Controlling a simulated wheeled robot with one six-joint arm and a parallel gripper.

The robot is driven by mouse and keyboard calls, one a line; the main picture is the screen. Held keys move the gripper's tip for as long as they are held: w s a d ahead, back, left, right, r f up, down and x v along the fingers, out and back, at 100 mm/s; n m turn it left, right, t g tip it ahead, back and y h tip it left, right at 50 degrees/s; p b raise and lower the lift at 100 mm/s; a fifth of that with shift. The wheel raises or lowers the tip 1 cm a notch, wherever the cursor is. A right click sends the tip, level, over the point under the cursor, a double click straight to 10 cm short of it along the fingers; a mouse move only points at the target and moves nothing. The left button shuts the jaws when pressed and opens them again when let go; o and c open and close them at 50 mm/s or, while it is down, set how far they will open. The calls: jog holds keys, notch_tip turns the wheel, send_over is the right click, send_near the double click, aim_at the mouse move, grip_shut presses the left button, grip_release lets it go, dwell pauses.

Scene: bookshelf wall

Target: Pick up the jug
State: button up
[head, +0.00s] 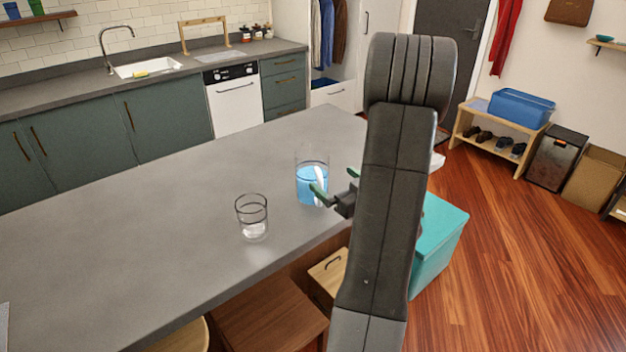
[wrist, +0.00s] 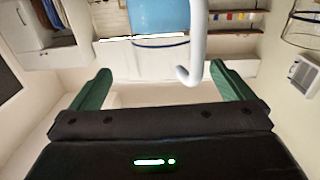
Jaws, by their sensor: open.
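The jug (head: 304,188) is clear, holds blue liquid and stands upright near the front edge of the grey counter. Its white handle (head: 320,184) faces my gripper. My gripper (head: 336,182) is open, with green fingertips beside the handle; my arm hides part of it. In the wrist view the jug's blue body (wrist: 158,18) is at the top, and its curved white handle (wrist: 197,45) reaches down between the open fingers (wrist: 160,74), nearer the right finger. I cannot tell whether the fingers touch the handle.
A clear drinking glass (head: 252,215) stands on the counter (head: 150,220) to the left of the jug, nearer the front edge. The counter behind and left is bare. Wooden stools (head: 270,312) stand below the front edge. A teal box (head: 440,240) is at the right, behind my arm.

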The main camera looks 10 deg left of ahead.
aim_at(322, 171)
jog(key=p+x, duration=0.1)
jog(key=x, duration=0.2)
jog(key=p+x, duration=0.1)
jog(key=x, duration=0.1)
jog(key=shift+a+r, duration=0.2)
jog(key=shift+a, duration=0.3)
jog(key=shift+w+a+f, duration=0.1)
jog(key=shift+w+a, duration=0.15)
jog(key=shift+w, duration=0.05)
jog(key=c, duration=2)
jog(key=shift+r+b, duration=0.3)
jog(key=shift+r, duration=4.8)
